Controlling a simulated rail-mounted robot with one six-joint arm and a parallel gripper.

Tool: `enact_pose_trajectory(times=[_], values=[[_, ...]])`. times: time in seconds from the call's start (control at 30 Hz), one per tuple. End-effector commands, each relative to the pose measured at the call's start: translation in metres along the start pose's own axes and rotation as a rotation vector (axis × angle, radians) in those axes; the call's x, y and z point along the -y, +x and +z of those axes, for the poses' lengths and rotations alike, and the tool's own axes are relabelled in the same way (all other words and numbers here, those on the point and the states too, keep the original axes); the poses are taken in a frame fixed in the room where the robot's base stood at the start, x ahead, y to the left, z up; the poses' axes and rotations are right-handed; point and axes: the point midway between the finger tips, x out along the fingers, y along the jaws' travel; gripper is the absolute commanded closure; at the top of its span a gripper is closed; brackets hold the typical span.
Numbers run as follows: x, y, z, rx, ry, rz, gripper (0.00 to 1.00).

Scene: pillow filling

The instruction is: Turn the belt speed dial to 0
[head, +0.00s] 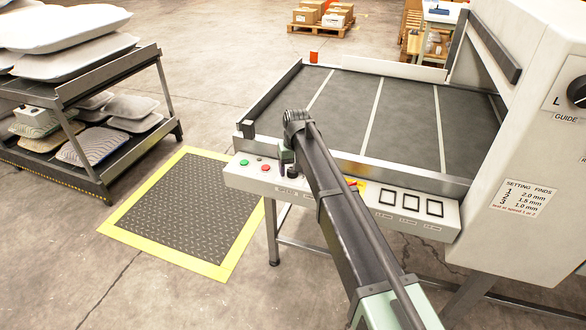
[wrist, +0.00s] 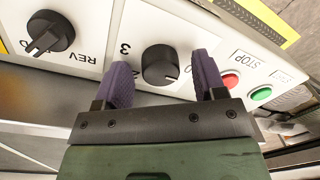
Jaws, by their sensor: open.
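The dial (wrist: 160,65) is a round black knob on the white control panel (wrist: 105,20). In the wrist view it sits between the two purple fingers of my open gripper (wrist: 164,62), one on each side. The fingers do not appear closed on it; contact is hard to tell. A number 3 is printed left of the dial, with part of another number near it. Its pointer setting is not clear. In the head view my gripper (head: 287,168) is at the panel front, and my arm hides part of the panel.
A black selector knob (wrist: 48,34) marked REV is left of the dial in the wrist view. Red stop (wrist: 230,79) and green (wrist: 261,93) buttons are right, close to one finger. The conveyor belt (head: 400,115) lies behind the panel. A rack (head: 95,130) holds pillows.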

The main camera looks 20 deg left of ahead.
Motion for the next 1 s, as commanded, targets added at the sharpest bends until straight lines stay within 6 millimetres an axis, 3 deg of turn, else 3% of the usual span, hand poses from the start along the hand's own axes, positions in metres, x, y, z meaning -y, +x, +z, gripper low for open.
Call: enact_pose_trajectory(times=[0.23,0.6,1.0], values=[[0.000,-0.020,0.000,0.000,0.000,0.000,0.36],[0.001,-0.105,0.000,0.000,0.000,0.000,0.36],[0.000,-0.108,0.000,0.000,0.000,0.000,0.36]])
